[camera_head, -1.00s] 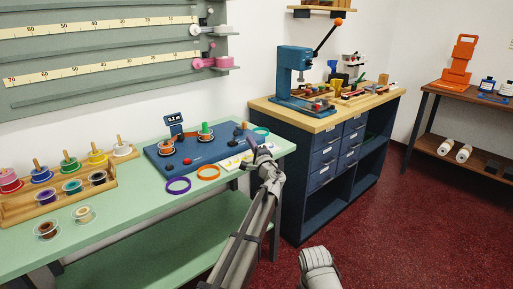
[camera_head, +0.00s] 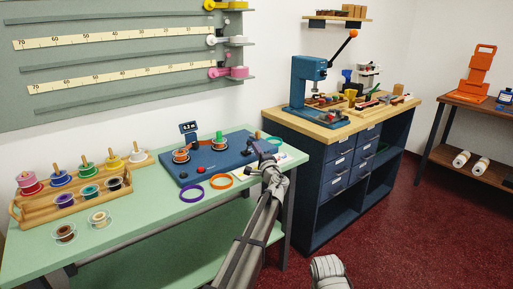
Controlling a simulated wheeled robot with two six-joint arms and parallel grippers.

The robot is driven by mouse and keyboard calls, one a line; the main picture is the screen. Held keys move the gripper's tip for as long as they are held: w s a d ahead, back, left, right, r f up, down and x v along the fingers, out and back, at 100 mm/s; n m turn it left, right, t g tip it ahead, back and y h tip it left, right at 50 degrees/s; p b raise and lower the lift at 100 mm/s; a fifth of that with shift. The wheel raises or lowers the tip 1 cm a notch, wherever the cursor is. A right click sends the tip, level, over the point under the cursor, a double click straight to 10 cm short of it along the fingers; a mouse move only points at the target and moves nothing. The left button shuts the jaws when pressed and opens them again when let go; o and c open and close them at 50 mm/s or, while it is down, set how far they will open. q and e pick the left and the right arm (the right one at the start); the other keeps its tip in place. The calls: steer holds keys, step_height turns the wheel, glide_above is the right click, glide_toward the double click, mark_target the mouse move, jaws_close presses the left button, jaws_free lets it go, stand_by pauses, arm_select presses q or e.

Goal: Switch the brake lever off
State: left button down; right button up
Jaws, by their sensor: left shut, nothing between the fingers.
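A blue winding device (camera_head: 215,158) stands on the green table (camera_head: 130,212), with a small display (camera_head: 189,128) at its back. It carries an orange-brown spool (camera_head: 181,155) and a spool with green on top (camera_head: 219,141). A red knob (camera_head: 200,170) sits at its front. I cannot make out the brake lever clearly; my left gripper covers part of the device's right end. My left gripper (camera_head: 257,149) is shut and empty at that end; I cannot tell whether it touches anything. My right gripper is out of view.
A wooden rack (camera_head: 75,201) of several spools stands left, with loose spools in front. A wooden-topped bench (camera_head: 319,131) with a blue press (camera_head: 305,85) stands right.

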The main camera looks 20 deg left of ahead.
arm_select(q)
steer(key=w+a+r+g+h+p, duration=0.1)
steer(key=g+p, duration=0.1)
steer(key=p, duration=0.3)
steer(key=w+a+r+n+g+h+p, duration=0.1)
steer(key=g+h+p, duration=0.1)
steer(key=p, duration=0.4)
steer(key=w+a+r+n+g+h+p, duration=0.1)
steer(key=p, duration=0.5)
steer(key=shift+a+g+h, duration=0.3)
steer(key=shift+g+h, duration=0.1)
steer(key=shift+r, duration=0.1)
steer(key=shift+r+p, duration=0.8)
steer(key=shift+p, duration=0.05)
steer(key=shift+s, duration=0.1)
